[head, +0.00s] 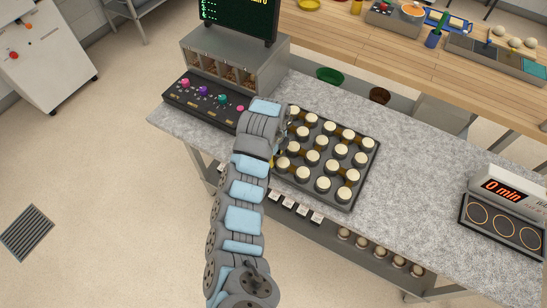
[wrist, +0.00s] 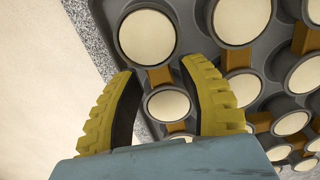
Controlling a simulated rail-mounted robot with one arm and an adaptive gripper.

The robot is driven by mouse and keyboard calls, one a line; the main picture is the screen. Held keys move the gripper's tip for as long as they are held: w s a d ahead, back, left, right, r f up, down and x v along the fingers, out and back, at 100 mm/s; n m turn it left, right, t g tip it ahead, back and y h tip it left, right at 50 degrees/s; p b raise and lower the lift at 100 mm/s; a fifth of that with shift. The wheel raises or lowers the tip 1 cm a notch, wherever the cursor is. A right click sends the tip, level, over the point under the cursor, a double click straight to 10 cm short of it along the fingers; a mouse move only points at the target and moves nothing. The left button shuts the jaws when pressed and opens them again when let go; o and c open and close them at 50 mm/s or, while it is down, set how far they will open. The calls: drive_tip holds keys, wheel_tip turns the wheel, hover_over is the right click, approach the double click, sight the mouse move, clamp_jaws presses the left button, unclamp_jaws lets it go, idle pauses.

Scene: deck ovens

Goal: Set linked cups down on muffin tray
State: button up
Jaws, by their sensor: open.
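The dark grey muffin tray (head: 341,207) lies on the grey stone counter. It holds many round cups with cream-coloured tops (head: 323,184), several joined by brown links. My gripper (head: 271,161) is at the tray's left edge, mostly hidden by my arm in the head view. In the wrist view my gripper (wrist: 160,70) has its two yellow, dark-lined fingers spread apart. A brown link (wrist: 160,77) and a cream-topped cup (wrist: 168,105) show in the gap between them. I cannot tell whether the fingers touch the cup or the link.
A control panel with coloured knobs (head: 204,98) and a grey cubby box (head: 222,62) stand behind left. A timer reading "0 min" (head: 505,190) stands at the right. Small white cards (head: 289,205) line the front edge. The counter between tray and timer is clear.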

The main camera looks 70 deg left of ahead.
wheel_tip(320, 180, up, 11)
drive_tip(key=p, duration=0.4)
drive_tip(key=shift+f, duration=0.1)
